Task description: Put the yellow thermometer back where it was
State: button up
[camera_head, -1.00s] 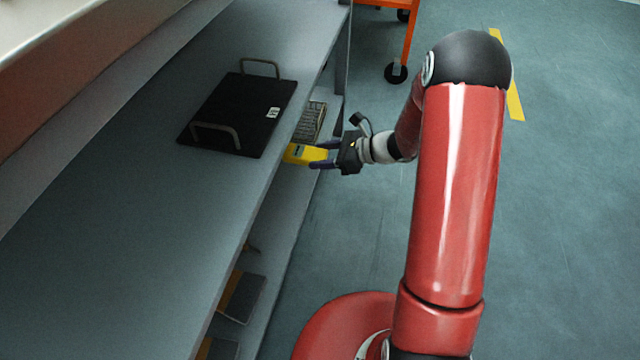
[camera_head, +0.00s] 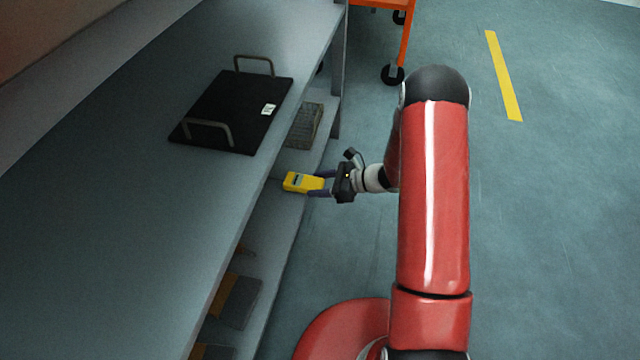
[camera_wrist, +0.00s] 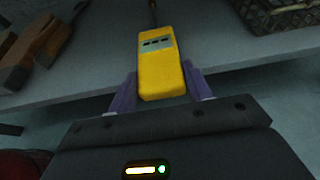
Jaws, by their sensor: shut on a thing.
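The yellow thermometer (camera_head: 301,182) is held between the two purple fingers of my gripper (camera_head: 319,184). It is at the front edge of the lower shelf (camera_head: 277,218), below the tabletop. In the wrist view the thermometer (camera_wrist: 161,66) shows a grey display with dark marks and a thin probe pointing away from my gripper (camera_wrist: 164,93). The fingers are shut on its near end. Whether the thermometer touches the shelf I cannot tell.
A black tray (camera_head: 225,108) with two handles lies on the tabletop. On the lower shelf a mesh crate (camera_head: 305,125) stands farther back, and brown and grey items (camera_head: 240,300) lie nearer. An orange cart (camera_head: 405,35) stands behind. Bare shelf lies between crate and items.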

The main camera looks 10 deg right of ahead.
jog(key=shift+f, duration=0.1)
jog(key=o, duration=1.1)
